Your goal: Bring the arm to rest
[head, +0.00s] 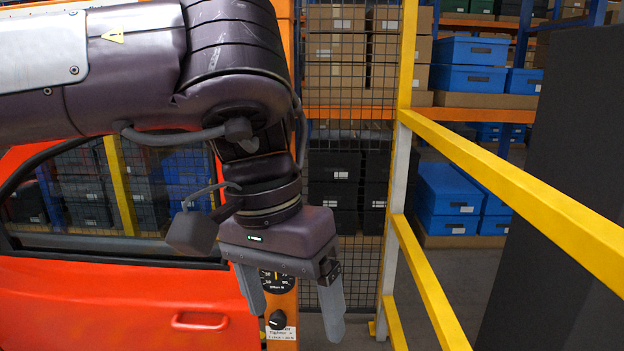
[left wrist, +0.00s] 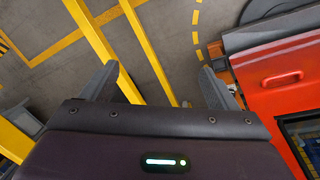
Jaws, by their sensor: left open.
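My left arm (head: 120,75) comes in from the left across the upper part of the head view and bends down at the wrist. My left gripper (head: 294,306) hangs with its fingers pointing down, open, with nothing between the fingers. In the left wrist view the two fingers of the left gripper (left wrist: 160,88) stand wide apart over the floor. My right gripper is in neither view.
A red car door (head: 120,300) stands behind my left arm. An orange post with a dial (head: 277,283) is just behind the gripper. A yellow railing (head: 520,195) runs along the right. Mesh fencing and shelves with blue boxes (head: 470,80) are behind.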

